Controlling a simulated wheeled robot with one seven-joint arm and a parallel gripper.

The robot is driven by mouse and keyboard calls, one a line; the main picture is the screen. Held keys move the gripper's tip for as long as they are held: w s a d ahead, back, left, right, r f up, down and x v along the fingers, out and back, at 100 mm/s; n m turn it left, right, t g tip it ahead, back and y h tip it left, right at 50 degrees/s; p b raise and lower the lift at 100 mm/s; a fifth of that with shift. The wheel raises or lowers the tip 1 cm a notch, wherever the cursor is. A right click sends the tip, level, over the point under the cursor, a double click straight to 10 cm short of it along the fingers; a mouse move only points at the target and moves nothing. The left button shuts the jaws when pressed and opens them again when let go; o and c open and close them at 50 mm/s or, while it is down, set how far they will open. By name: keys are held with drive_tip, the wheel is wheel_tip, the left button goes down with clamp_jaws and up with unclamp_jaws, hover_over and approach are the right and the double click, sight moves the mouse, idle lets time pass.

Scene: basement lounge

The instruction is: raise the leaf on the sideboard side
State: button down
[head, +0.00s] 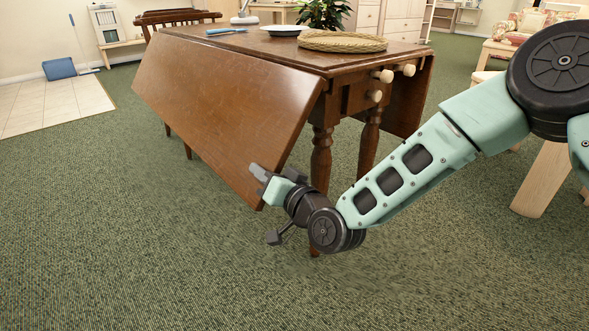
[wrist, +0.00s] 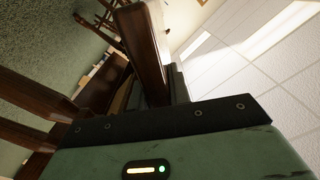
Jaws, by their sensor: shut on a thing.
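A dark wooden drop-leaf table (head: 290,55) stands on the carpet. Its near left leaf (head: 220,105) slants down and outward from the top, partly lifted and not level. My gripper (head: 268,180) is shut on this leaf at its lower near corner. In the wrist view, the leaf (wrist: 142,50) runs up from between the jaws (wrist: 155,95). The other leaf (head: 412,100) hangs down on the right side. Pale round knobs (head: 383,76) stick out of the table's near end, under the top. The jaw contact is partly hidden.
A woven tray (head: 343,41), a white-blue plate (head: 284,30), a blue item (head: 226,31) and a plant (head: 322,13) are on or behind the top. A wooden chair (head: 178,17) stands behind. Pale drawers (head: 397,20) stand at the back. Carpet left of the leaf is clear.

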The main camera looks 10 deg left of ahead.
drive_tip(key=s+a+r+m+p, duration=0.2)
drive_tip(key=r+m+p, duration=0.3)
drive_tip(key=r, duration=0.4)
drive_tip(key=s+a+r+m+p, duration=0.3)
drive_tip(key=s+r+m+p, duration=0.2)
drive_tip(key=r, duration=0.5)
drive_tip(key=shift+a+m+p, duration=0.15)
drive_tip(key=shift+m+p, duration=0.35)
drive_tip(key=shift+p, duration=0.85)
drive_tip(key=shift+w+r, duration=0.1)
drive_tip(key=shift+r, duration=0.1)
drive_tip(key=c, duration=1.5)
unclamp_jaws()
drive_tip(key=shift+c, duration=0.2)
drive_tip(key=shift+o, duration=1.2)
